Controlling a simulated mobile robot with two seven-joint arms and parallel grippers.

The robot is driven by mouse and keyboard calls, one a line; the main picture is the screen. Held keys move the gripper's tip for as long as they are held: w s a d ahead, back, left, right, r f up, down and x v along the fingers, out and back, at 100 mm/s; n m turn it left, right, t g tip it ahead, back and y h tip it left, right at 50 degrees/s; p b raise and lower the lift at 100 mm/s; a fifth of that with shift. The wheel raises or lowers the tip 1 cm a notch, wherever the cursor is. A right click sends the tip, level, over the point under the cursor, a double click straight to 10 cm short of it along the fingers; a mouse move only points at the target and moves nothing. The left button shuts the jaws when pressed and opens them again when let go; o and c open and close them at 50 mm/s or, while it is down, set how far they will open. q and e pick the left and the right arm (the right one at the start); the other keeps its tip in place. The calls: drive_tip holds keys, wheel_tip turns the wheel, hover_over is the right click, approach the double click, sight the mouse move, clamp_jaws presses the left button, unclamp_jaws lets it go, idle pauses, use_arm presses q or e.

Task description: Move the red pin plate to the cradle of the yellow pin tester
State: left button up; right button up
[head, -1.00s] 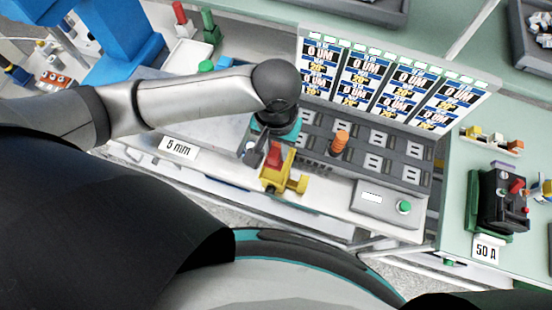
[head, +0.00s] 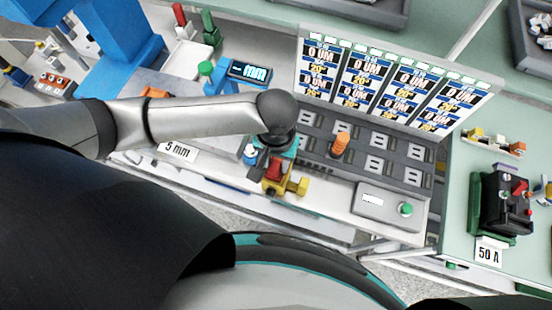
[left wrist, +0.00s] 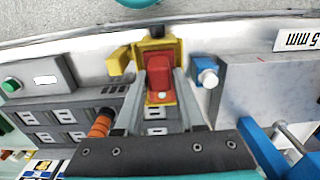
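The red pin plate (head: 274,169) is between the fingers of my left gripper (head: 274,157), at the yellow pin tester (head: 298,187) on the white bench's front edge. In the left wrist view the red plate (left wrist: 159,75) stands between the two grey fingertips (left wrist: 160,78), which look shut on its sides. The yellow tester (left wrist: 118,60) frames it there. The plate lies over or in the tester's cradle; the fingers and plate hide whether it is fully seated. My right gripper is not in view.
A blue part with a white knob (left wrist: 207,76) stands close beside the tester. An orange ribbed post (head: 341,144) rises from the grey socket panel (head: 376,163). A grey box with a green button (head: 405,208) is to the right. The display board (head: 392,85) stands behind.

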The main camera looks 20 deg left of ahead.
sight(276, 162)
use_arm(q)
drive_tip(key=shift+o, duration=1.4)
wheel_tip(276, 162, up, 12)
drive_tip(key=p, duration=0.1)
drive_tip(key=shift+r+p, duration=0.2)
drive_tip(key=shift+p, duration=0.1)
